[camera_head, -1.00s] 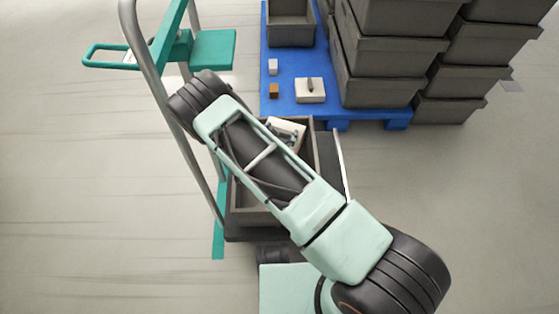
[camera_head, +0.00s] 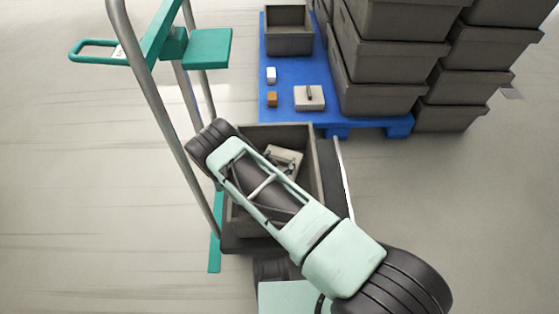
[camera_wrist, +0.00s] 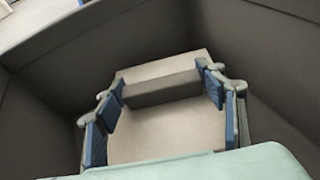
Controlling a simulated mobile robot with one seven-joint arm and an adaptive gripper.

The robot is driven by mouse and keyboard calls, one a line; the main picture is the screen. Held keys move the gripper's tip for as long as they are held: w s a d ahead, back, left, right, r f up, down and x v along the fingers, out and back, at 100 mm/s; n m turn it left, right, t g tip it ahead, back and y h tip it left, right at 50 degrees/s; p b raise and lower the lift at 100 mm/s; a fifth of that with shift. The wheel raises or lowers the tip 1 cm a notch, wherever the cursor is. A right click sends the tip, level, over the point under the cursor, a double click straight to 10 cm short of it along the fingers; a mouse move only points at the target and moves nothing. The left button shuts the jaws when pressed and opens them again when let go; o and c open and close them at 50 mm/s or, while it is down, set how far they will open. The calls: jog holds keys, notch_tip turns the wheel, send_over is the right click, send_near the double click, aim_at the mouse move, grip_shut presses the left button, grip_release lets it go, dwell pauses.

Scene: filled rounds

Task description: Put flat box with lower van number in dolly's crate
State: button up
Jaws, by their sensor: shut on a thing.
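My gripper (camera_wrist: 163,106) is shut on a pale flat box (camera_wrist: 165,135), with its blue finger pads at both ends of the raised grip bar. The held box (camera_head: 286,156) is inside the grey crate (camera_head: 318,160) on the dolly, partly hidden behind my arm. In the wrist view the crate's dark walls (camera_wrist: 265,60) surround the box. I cannot tell whether the box touches the crate floor. A second pale flat box (camera_head: 309,103) with a dark-edged grip lies on the blue pallet. No van number is readable on either box.
The dolly's grey handle tube (camera_head: 150,105) and green bracket (camera_head: 203,48) rise left of the crate. The blue pallet (camera_head: 290,78) also bears a white block (camera_head: 271,75), a brown block (camera_head: 272,99) and an open grey bin (camera_head: 289,42). Stacked grey crates (camera_head: 385,70) stand right.

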jog(key=o, duration=1.5)
jog(key=shift+f, duration=0.15)
jog(key=shift+r, duration=0.2)
jog(key=shift+p+v, duration=1.95)
jog(key=shift+v, duration=4.05)
